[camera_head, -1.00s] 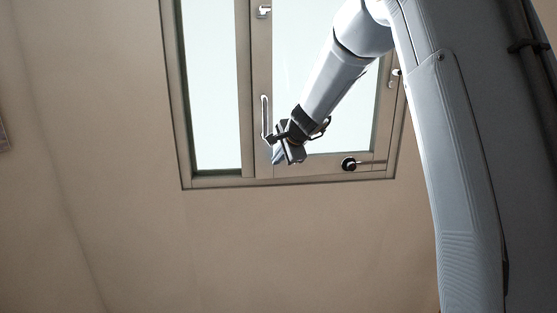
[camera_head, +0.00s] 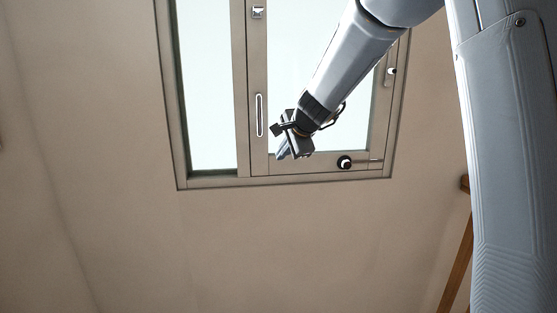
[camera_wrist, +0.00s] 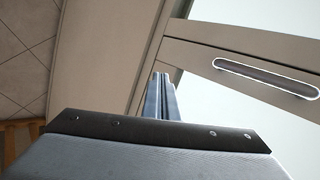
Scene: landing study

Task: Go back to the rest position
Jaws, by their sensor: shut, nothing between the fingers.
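My gripper (camera_head: 283,153) is shut and empty in front of the lower part of the window (camera_head: 244,150) in the head view. It points down and to the left. In the wrist view its closed fingers (camera_wrist: 161,98) show in the middle, apart from the window frame. The window's long upright handle (camera_head: 259,115) is just left of my gripper in the head view. The handle also shows at the upper right in the wrist view (camera_wrist: 267,77).
A dark round knob with a bar (camera_head: 346,162) sits on the lower window frame, right of my gripper. The plain beige wall (camera_head: 270,245) below is clear. A brown wooden post (camera_head: 459,265) shows at the lower right, beside my arm.

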